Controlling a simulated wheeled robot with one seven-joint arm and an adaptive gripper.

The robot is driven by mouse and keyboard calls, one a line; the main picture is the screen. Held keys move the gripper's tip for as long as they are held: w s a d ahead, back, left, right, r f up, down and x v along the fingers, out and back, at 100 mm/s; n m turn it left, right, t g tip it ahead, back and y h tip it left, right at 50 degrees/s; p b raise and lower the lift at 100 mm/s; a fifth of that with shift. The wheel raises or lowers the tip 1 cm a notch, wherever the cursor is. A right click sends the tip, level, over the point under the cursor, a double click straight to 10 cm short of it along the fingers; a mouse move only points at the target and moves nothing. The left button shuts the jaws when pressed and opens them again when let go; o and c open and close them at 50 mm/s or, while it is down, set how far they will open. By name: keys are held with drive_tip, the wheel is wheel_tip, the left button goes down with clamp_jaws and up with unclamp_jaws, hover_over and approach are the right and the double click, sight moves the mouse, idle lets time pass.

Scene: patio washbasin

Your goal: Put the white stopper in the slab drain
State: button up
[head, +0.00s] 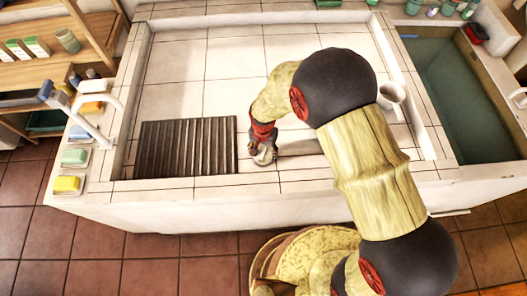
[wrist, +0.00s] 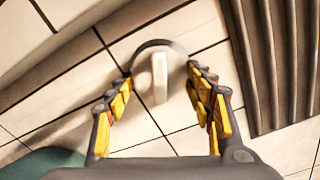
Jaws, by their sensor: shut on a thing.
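My gripper (head: 262,146) is low over the front of the white tiled slab (head: 283,50), just right of the dark slatted rack. In the wrist view my gripper (wrist: 161,105) has its fingers on both sides of the white stopper (wrist: 160,78), a pale round piece with a raised bar across its middle and a grey curved edge. The fingers are shut on it. The white stopper also shows small under the fingertips in the head view (head: 264,158). I cannot tell whether it touches the slab. No drain opening can be made out; my arm covers part of the slab.
The dark slatted rack (head: 187,147) lies left of my gripper. A raised rim surrounds the slab. A tap (head: 80,115) and several soaps line its left edge. A water-filled basin (head: 462,95) is at right. The slab's back is clear.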

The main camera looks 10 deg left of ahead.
sight(263, 152)
drive_tip(key=shift+f+b, duration=0.3)
drive_tip(key=shift+f, duration=0.2)
idle(0.4)
drive_tip(key=o, duration=1)
drive_tip(key=shift+r, duration=0.15)
drive_tip(key=shift+r+p, duration=3.7)
drive_tip(key=shift+r, duration=1.7)
